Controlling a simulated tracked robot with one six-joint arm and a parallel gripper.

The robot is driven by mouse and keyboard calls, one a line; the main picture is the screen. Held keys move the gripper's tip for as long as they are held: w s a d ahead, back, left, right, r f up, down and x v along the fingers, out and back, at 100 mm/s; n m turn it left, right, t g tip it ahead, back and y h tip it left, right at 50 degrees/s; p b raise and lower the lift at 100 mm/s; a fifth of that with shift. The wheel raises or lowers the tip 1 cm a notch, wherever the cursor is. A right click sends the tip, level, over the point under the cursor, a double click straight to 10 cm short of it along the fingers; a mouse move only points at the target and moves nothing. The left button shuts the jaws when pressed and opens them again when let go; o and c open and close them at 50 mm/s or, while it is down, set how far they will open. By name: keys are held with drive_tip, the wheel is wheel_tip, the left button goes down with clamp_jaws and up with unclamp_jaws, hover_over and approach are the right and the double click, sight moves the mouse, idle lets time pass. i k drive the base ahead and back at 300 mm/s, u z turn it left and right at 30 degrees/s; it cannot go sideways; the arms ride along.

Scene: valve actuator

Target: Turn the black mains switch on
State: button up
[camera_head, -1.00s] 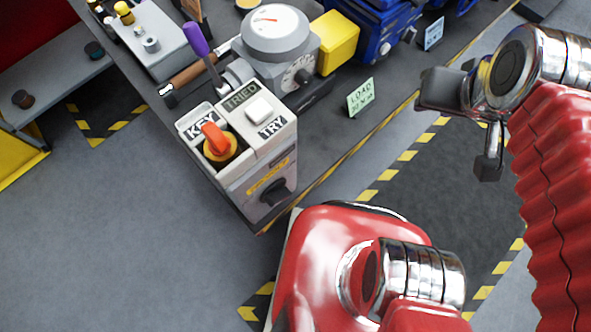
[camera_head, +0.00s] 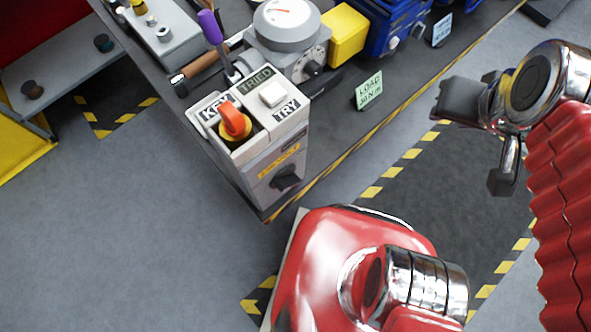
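A black rotary knob (camera_head: 286,177), which looks like the mains switch, sits on the front face of a grey-white box (camera_head: 261,165) at the bench's near corner. A yellow label is above the knob. Its exact setting is too small to tell. My gripper (camera_head: 478,145) is at the right of the picture, well apart from the knob and the box. Its two dark fingers are spread wide, with nothing between them.
The box top carries an orange key handle (camera_head: 235,121) and a white TRY button (camera_head: 272,94). Behind are a purple-tipped lever (camera_head: 209,22), a round gauge (camera_head: 286,22) and a yellow block (camera_head: 347,38). A green LOAD card (camera_head: 369,90) stands right of the box.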

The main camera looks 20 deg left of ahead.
sight(286, 179)
drive_tip(key=u, duration=0.05)
drive_tip(key=k, duration=2.2)
drive_tip(key=u, duration=1.25)
drive_tip(key=i, duration=1)
